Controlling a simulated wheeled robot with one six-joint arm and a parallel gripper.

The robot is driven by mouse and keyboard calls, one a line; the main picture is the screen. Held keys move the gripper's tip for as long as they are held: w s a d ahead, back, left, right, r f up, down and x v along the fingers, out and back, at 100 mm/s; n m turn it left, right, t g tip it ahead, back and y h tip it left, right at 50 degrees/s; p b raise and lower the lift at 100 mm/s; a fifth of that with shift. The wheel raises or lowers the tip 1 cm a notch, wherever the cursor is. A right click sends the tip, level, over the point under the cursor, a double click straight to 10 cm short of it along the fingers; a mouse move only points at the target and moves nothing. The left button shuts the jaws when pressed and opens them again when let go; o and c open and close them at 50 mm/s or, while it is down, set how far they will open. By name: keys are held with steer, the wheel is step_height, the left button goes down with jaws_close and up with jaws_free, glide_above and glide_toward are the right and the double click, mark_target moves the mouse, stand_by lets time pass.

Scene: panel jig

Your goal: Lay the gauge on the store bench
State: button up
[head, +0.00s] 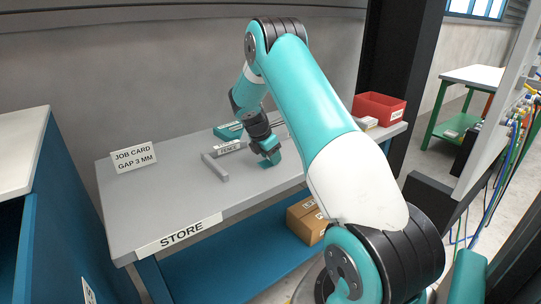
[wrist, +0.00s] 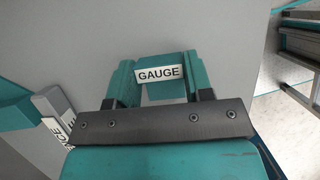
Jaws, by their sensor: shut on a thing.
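My gripper (head: 267,153) points down over the store bench (head: 135,205), a grey top with a STORE label on its front edge. In the wrist view the jaws (wrist: 160,92) are shut on the gauge (wrist: 170,61), a teal block with a white GAUGE label. In the head view the gauge is mostly hidden by the gripper, and a teal part shows low at the bench top. I cannot tell whether it touches the surface or hangs just above it.
A grey angled fence (head: 215,167) with a FENCE label lies left of my gripper. A teal piece (head: 226,131) lies behind it. The front left of the bench is clear.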

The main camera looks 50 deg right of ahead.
steer(key=o, duration=0.9)
steer(key=shift+f, duration=0.1)
steer(key=v, duration=1.2)
steer(key=s+a+r+m+t+y, duration=0.1)
steer(key=s+a+r+m+y, duration=0.15)
steer(key=a, duration=0.85)
steer(key=s+a+r+m+t+y, duration=0.15)
steer(key=a+r, duration=0.25)
steer(key=a, duration=0.7)
steer(key=s+a+m+y, duration=0.1)
steer(key=s+a, duration=0.5)
steer(key=s, duration=0.2)
steer(key=s+a+r+m+g+y, duration=0.1)
steer(key=s+a+y, duration=0.1)
steer(key=s+a, duration=0.5)
steer(key=s+a+r+m+y, duration=0.1)
steer(key=s+a+m, duration=0.1)
steer(key=s+a, duration=0.5)
steer(key=shift+s+a+r+g+p, duration=0.15)
steer(key=shift+s+g+p, duration=0.15)
steer(key=shift+s, duration=0.7)
